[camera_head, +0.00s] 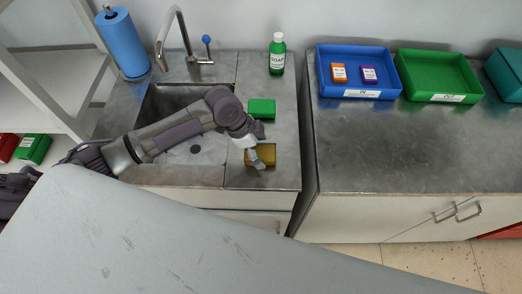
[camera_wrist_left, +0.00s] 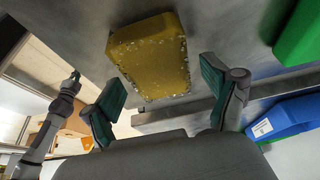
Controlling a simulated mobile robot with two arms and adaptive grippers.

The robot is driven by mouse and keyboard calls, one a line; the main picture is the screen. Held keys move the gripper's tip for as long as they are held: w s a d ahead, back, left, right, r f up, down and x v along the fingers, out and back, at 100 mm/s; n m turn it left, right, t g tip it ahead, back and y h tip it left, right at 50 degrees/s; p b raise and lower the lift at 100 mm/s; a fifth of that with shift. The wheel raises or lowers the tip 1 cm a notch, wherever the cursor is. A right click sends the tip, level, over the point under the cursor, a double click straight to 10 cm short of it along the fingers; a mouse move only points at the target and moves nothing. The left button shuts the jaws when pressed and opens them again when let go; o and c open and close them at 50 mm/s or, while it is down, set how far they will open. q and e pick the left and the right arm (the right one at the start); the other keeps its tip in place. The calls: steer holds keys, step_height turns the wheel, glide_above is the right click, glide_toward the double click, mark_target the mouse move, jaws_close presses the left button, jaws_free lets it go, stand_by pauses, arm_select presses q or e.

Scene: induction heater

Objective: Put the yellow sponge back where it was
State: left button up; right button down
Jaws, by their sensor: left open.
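The yellow sponge (camera_head: 266,154) lies on the steel counter strip to the right of the sink, near its front. In the left wrist view the yellow sponge (camera_wrist_left: 155,55) is a thick dark-yellow block with a speckled edge. My left gripper (camera_head: 257,148) is at the sponge, partly covering it in the head view. In the left wrist view its two green-padded fingers (camera_wrist_left: 163,76) are spread apart, with the sponge ahead of and between them. I cannot see contact.
A green sponge (camera_head: 261,108) lies just behind the yellow one. The sink basin (camera_head: 205,155) is left. A soap bottle (camera_head: 277,54), a blue tray (camera_head: 325,84) with small boxes and a green tray (camera_head: 420,68) stand at the back. The right counter (camera_head: 400,140) is clear in front.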

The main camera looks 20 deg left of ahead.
arm_select(q)
steer(key=b+v, duration=0.1)
steer(key=v, duration=1)
